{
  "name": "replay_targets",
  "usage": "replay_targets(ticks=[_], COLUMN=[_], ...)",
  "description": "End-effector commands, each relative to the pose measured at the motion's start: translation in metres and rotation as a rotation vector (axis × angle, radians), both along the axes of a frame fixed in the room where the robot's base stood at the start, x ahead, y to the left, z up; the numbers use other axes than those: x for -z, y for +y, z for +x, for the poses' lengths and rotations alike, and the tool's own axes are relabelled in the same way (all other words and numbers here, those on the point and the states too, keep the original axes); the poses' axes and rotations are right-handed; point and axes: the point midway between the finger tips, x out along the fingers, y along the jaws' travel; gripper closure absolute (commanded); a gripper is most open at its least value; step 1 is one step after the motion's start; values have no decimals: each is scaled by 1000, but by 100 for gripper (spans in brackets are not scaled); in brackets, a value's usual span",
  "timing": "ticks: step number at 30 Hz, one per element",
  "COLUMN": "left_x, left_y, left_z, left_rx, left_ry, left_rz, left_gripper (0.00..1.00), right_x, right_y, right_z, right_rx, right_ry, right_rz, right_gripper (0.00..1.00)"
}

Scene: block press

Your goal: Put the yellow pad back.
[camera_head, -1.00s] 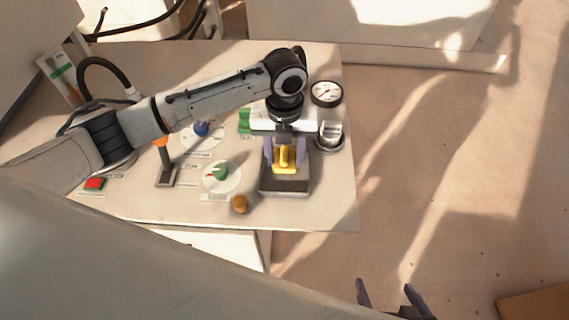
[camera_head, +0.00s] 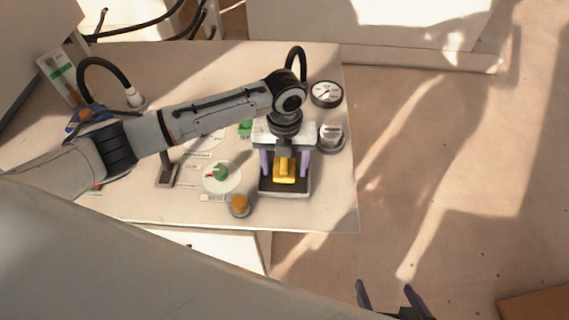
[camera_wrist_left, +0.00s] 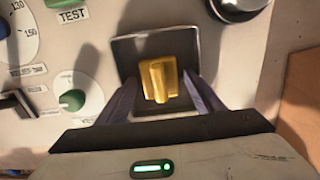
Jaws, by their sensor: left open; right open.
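The yellow pad (camera_head: 285,170) has a raised grip on top and sits over the dark plate of the press (camera_head: 285,192). In the left wrist view the pad (camera_wrist_left: 159,78) lies within the dark square plate (camera_wrist_left: 124,45). My left gripper (camera_head: 281,165) is open, with its purple fingers on either side of the pad; in the wrist view its fingers (camera_wrist_left: 160,95) stand apart from the pad's grip. Whether the pad rests flat on the plate is hard to tell. My right gripper (camera_head: 384,297) is open and empty at the bottom of the head view, off the table.
A round gauge (camera_head: 326,93) and a metal cylinder (camera_head: 331,136) stand right of the press. An orange knob (camera_head: 239,204) and a green dial (camera_head: 221,173) lie to its left. The table (camera_head: 335,205) ends just right of the press.

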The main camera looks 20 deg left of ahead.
Motion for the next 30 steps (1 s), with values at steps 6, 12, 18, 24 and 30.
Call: replay_targets(ticks=[6, 12, 18, 24, 30], left_x=[-10, -49, -91, -117, -124], left_y=[0, 0, -1, -1, 0], left_z=[1, 2, 1, 1, 0], left_rx=[1, 0, 1, -1, -1], left_ry=[-3, -6, -4, -2, 0], left_rz=[-1, -2, -2, -2, 0], left_gripper=[39, 39, 39, 39, 39], right_x=[-1, -4, -6, -7, -7], right_y=[0, 0, 0, 0, 0], right_z=[0, 0, 0, 0, -1], right_rx=[0, 0, 0, 0, 0], right_ry=[0, 0, 0, 1, 1], right_rz=[0, 0, 0, 0, 0], right_gripper=[15, 15, 15, 15, 15])
